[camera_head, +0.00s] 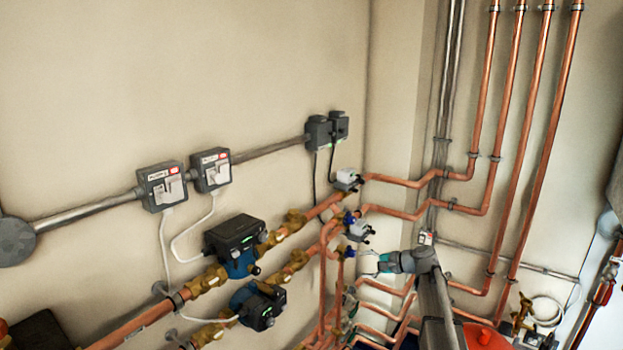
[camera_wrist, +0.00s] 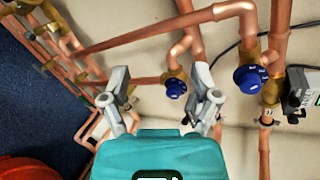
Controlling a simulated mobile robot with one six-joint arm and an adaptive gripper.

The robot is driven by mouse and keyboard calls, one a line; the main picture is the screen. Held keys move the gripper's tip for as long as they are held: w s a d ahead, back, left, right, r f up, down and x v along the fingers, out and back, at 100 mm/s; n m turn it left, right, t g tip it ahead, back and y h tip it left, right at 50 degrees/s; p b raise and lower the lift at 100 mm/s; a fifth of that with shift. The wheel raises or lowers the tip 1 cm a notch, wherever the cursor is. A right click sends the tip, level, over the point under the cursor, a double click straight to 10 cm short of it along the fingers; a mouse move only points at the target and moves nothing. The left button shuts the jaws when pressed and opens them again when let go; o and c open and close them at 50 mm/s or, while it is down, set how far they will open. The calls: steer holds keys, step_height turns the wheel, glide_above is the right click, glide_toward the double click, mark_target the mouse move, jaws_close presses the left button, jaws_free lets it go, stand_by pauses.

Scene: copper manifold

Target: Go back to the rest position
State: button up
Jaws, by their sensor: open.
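My gripper (camera_wrist: 163,103) is open in the wrist view, its two grey fingers apart with nothing between them. Past the fingertips a blue valve knob (camera_wrist: 176,88) on the copper pipework shows in the gap; I cannot tell the distance to it. A second blue knob (camera_wrist: 250,79) is to the right of the fingers. In the head view my gripper (camera_head: 371,264) is small, at the end of my grey and teal arm, in front of the copper pipes at lower right. It is just below a grey valve actuator (camera_head: 360,231).
Two pumps (camera_head: 235,243) (camera_head: 258,305) sit on the copper pipes at left. Two switch boxes (camera_head: 162,186) (camera_head: 211,169) are on the wall above them. Tall copper pipes (camera_head: 535,140) rise at right. A red rounded object (camera_head: 485,338) is at the bottom. The upper left wall is bare.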

steer(key=s+a+f+n+g+h, duration=0.2)
steer(key=s+f+n+h, duration=0.15)
steer(key=s, duration=0.45)
steer(key=s+a+f+n+g+h, duration=0.25)
steer(key=s+f, duration=0.25)
steer(key=s, duration=0.4)
steer(key=s+d+f+n+g+h, duration=0.1)
steer(key=s+d+n+h, duration=0.1)
steer(key=s, duration=0.4)
steer(key=s+d+f+n+g+h, duration=0.1)
steer(key=s+n+h, duration=0.1)
steer(key=s+h, duration=0.2)
steer(key=shift+s+d+f, duration=0.3)
steer(key=shift+s+d, duration=0.1)
steer(key=shift+s, duration=0.85)
